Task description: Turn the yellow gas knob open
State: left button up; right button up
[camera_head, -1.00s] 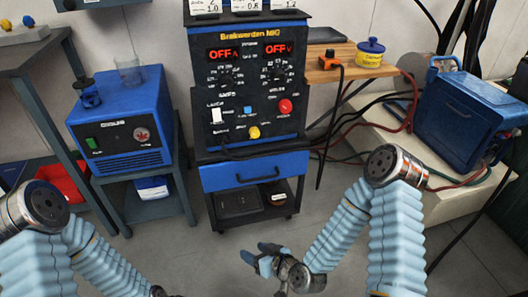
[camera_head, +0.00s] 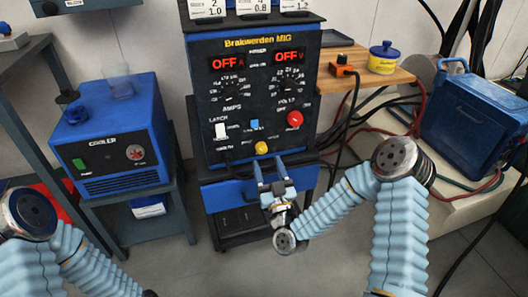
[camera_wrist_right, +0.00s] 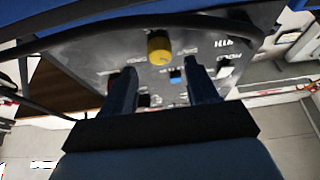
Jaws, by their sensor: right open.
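The yellow gas knob (camera_head: 261,148) sits low on the front panel of the black and blue MIG welder (camera_head: 205,113). It also shows in the right wrist view (camera_wrist_right: 160,46), near the top centre. My right gripper (camera_head: 268,164) is open and empty just below the knob in the head view, its fingers pointing at the panel. In the wrist view the fingers (camera_wrist_right: 161,68) are spread to either side of the knob's line, with the knob beyond their tips. I see no contact. My left arm shows at lower left, but its gripper is out of view.
A red knob (camera_head: 295,119), a blue switch (camera_head: 254,125) and a white switch (camera_head: 221,131) sit close above the yellow knob. A dark cable (camera_wrist_right: 65,50) arcs across the wrist view. A blue cooler (camera_head: 115,140) stands left, a wooden shelf (camera_head: 390,72) right.

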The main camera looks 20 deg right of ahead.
aim_at(263, 151)
jog(key=x, duration=0.4)
